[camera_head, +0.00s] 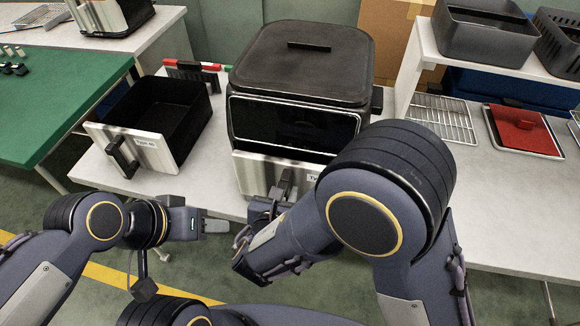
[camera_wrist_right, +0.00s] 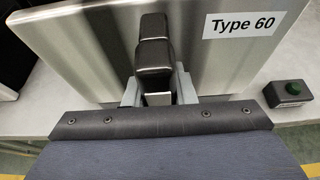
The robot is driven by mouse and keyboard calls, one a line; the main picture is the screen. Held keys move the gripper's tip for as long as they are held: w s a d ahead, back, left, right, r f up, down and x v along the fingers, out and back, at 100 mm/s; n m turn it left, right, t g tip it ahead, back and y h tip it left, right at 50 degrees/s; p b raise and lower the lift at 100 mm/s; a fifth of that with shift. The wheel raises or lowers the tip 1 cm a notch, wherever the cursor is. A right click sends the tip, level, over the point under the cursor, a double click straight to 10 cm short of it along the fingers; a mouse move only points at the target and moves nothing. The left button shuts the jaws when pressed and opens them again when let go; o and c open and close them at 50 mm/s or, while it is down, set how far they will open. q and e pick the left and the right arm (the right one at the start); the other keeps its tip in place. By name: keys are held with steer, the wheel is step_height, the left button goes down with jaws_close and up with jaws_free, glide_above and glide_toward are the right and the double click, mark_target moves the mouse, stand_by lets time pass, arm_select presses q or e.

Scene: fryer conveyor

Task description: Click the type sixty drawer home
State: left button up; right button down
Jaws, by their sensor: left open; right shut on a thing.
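The fryer (camera_head: 300,65) is a black box with a dark glossy front panel. The steel front of the type sixty drawer (camera_head: 250,174) sits below that panel, inside the fryer's outline. I cannot tell if a gap remains behind it. The right wrist view shows its "Type 60" label (camera_wrist_right: 240,24) and dark upright handle (camera_wrist_right: 153,55). My right gripper (camera_wrist_right: 158,92) is shut on the handle; in the head view my right arm hides part of the drawer front. My left gripper (camera_head: 214,226) is open and empty, low in front of the table, left of the right gripper.
A pulled-out drawer (camera_head: 185,110) with its own labelled front stands left of the fryer. A small box with a green button (camera_wrist_right: 286,92) lies right of the drawer. A wire rack (camera_head: 443,118) and a red-topped tray (camera_head: 522,130) lie to the right.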

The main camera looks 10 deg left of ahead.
steer(key=shift+w+b, duration=0.3)
steer(key=shift+w, duration=1.4)
steer(key=c, duration=0.8)
jaws_free()
steer(key=shift+s, duration=0.1)
steer(key=p+v, duration=0.1)
steer(key=v, duration=0.6)
steer(key=shift+s, duration=0.1)
steer(key=v, duration=0.7)
steer(key=shift+s+r+b, duration=0.25)
steer(key=shift+b, duration=0.15)
